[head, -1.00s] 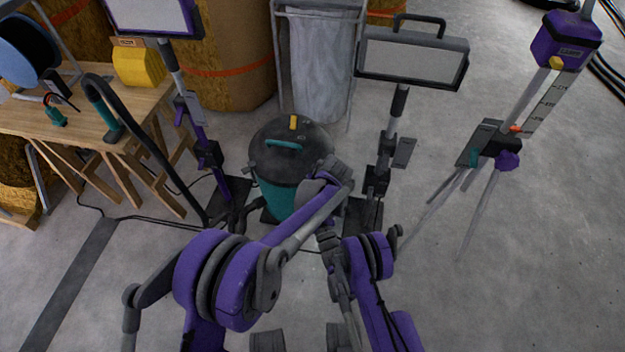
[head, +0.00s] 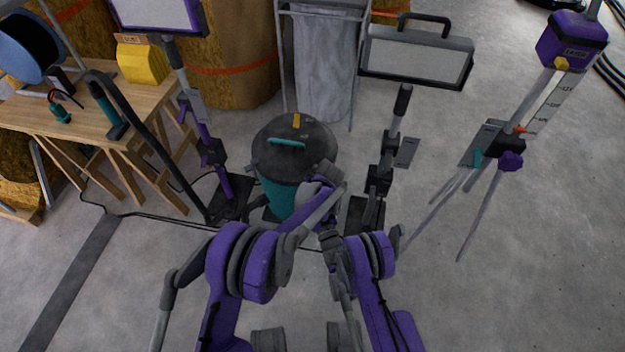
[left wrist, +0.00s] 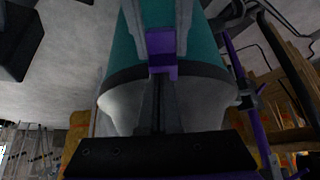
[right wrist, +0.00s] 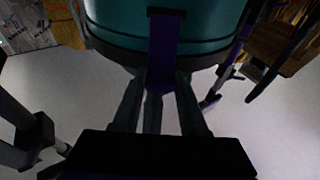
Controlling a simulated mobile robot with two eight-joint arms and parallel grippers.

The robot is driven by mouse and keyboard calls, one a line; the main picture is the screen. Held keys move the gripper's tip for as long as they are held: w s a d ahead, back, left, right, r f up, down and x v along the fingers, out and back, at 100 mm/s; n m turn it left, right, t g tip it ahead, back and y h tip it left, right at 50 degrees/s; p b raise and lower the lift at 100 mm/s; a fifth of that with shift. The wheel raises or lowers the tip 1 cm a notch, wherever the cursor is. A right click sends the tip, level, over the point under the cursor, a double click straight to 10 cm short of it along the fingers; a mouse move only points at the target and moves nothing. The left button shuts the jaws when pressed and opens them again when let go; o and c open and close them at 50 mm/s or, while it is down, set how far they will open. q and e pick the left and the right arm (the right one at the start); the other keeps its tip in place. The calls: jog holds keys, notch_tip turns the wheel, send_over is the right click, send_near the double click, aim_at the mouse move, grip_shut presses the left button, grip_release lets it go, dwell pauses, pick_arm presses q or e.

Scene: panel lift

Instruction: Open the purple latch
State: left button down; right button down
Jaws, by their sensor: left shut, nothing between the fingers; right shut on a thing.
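The teal canister (head: 278,198) with a dark lid (head: 296,150) stands in the middle of the head view. A purple latch piece (left wrist: 162,50) shows in the left wrist view across the dark band of the canister, between two grey bars. My left gripper (left wrist: 158,80) is shut and empty, its tips close to that piece; I cannot tell if they touch. In the right wrist view, my right gripper (right wrist: 160,78) is shut on a purple strip (right wrist: 163,50) against the canister's lower side. I cannot tell whether both purple parts belong to one latch. My arms hide this side in the head view.
A wooden workbench (head: 60,118) with tools stands at the left. Work lights on stands flank the canister, one at the right (head: 416,58). A tripod instrument (head: 571,41) stands further right. A black hose (head: 160,160) and floor cables run left of the canister.

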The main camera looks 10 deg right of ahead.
pick_arm(q)
jog(key=shift+s+d+f, duration=0.2)
jog(key=shift+s+d, duration=0.05)
jog(key=shift+s, duration=0.4)
pick_arm(e)
jog(key=shift+c, duration=2.2)
grip_release()
pick_arm(q)
jog(key=shift+a, duration=0.1)
jog(key=shift+w, duration=0.1)
pick_arm(e)
jog(key=shift+r, duration=0.1)
